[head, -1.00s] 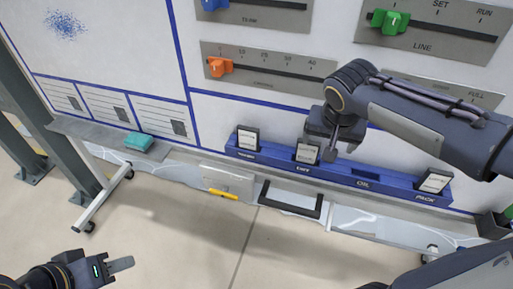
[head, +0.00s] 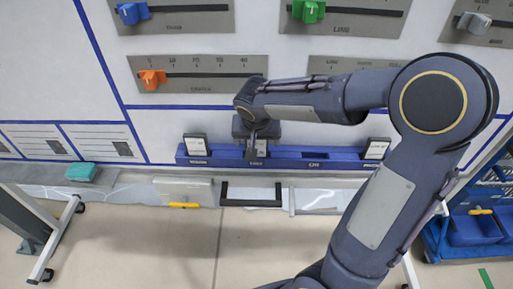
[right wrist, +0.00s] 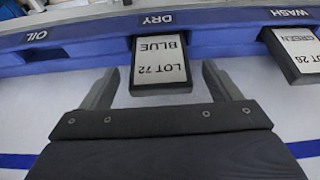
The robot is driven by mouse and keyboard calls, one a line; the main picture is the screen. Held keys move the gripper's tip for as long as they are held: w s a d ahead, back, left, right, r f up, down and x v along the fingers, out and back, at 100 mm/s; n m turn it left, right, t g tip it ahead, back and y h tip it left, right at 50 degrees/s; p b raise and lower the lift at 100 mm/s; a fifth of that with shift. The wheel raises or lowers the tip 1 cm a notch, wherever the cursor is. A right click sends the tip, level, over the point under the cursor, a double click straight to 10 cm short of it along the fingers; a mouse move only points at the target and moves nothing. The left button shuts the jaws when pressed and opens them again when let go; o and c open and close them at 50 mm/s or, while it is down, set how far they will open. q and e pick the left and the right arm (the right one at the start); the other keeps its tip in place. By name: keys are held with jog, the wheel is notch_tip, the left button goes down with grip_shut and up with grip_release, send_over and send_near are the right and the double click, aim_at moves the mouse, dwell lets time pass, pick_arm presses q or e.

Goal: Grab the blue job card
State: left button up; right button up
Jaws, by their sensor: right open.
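My right gripper (right wrist: 160,75) is open, with one finger on each side of the card and gaps showing between fingers and card. In the head view my right gripper (head: 254,150) is at the rack from above. My left gripper is out of view.
Another card (right wrist: 298,52) stands in the WASH slot, close beside my gripper. A card (head: 376,149) stands at the rack's right end; the OIL slot looks empty. Slider panels (head: 200,73) are above. A teal block (head: 82,172) lies on the ledge at left.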

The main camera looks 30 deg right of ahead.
jog(key=c, duration=1.1)
jog(key=shift+r, duration=0.15)
